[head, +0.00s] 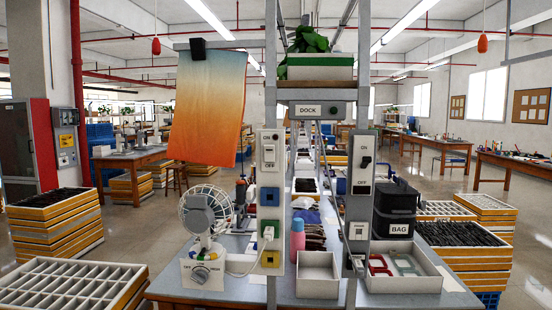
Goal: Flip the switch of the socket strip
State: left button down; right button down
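An upright grey socket strip (269,178) is mounted on the left post above the workbench. Its white switch (269,153) sits near the top between the marks ON and OFF; I cannot tell which way it is set. Below it are a blue socket (269,196) and a yellow socket (270,259). A white plug (267,234) sits between them, its cable running toward the fan (205,212). A second, darker panel (362,162) on the right post also has an ON/OFF switch (365,162). Neither of my grippers shows.
The fan's base (203,272) stands left of the strip. An open white box (318,274), a pink bottle (297,240) and a white tray (408,280) with frames are right of it. A black BAG bin (396,212) is farther right. An orange cloth (208,105) hangs upper left.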

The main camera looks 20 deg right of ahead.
aim_at(269, 150)
jog(key=z, duration=1.25)
jog(key=i, duration=0.4)
jog(key=z, duration=0.05)
